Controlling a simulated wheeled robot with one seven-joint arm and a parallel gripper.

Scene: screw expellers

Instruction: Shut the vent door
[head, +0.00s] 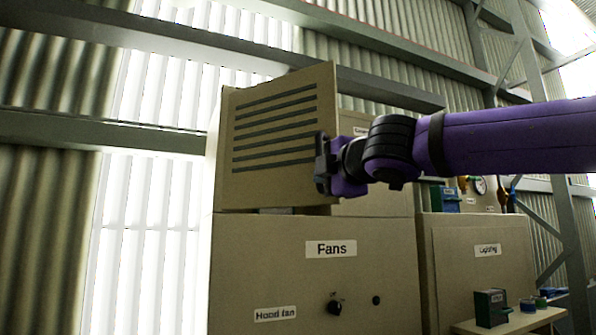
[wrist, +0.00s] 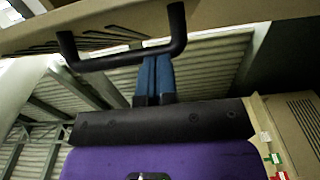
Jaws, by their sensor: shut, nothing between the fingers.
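The vent door (head: 272,140) is a tan panel with dark slats on the upper cabinet. It stands ajar, swung out at an angle from the cabinet, in the head view. In the wrist view its slatted face (wrist: 90,32) runs across the top. A black bar handle (wrist: 125,59) sticks out from it. My gripper (wrist: 160,58) has its blue fingers shut and empty, tips right at the handle's bar; I cannot tell whether they touch it. In the head view my gripper (head: 322,165) is at the door's right edge, its fingers hidden.
Below the door is a tan cabinet labelled Fans (head: 316,230), with a dark knob (head: 335,306). To its right stands a cabinet labelled Lighting (head: 470,265), with small items on a ledge. Corrugated wall and steel beams lie behind. Free room shows left of the door.

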